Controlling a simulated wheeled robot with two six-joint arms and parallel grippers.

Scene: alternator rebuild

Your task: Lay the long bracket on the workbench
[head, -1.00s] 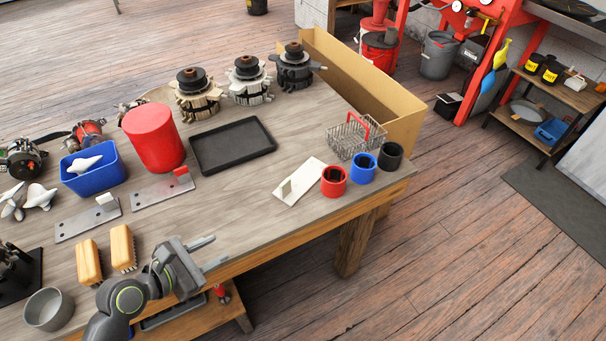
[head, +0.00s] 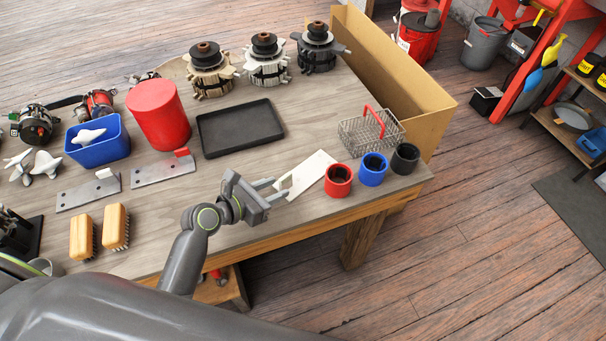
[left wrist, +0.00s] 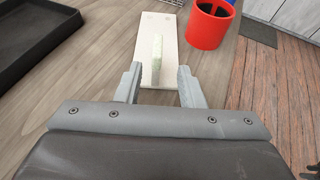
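My left gripper (head: 272,187) is open and empty, at the near end of a pale flat plate (head: 312,172) on the workbench (head: 330,102). In the left wrist view the plate (left wrist: 148,28) lies ahead, with a narrow upright pale piece (left wrist: 157,58) on it. That piece shows between and just beyond the open fingertips (left wrist: 158,82), apart from them. Two long flat grey metal pieces with holes lie at the left, one with a white block (head: 88,193), one with a red block (head: 163,170). I cannot tell which piece is the long bracket. My right gripper is not in view.
Red (head: 338,181), blue (head: 373,170) and black (head: 405,158) cups stand right of the plate. A wire basket (head: 362,135) stands behind them. A black tray (head: 240,128) lies farther back. Two brushes (head: 116,226) lie at the left. Bare bench lies between tray and gripper.

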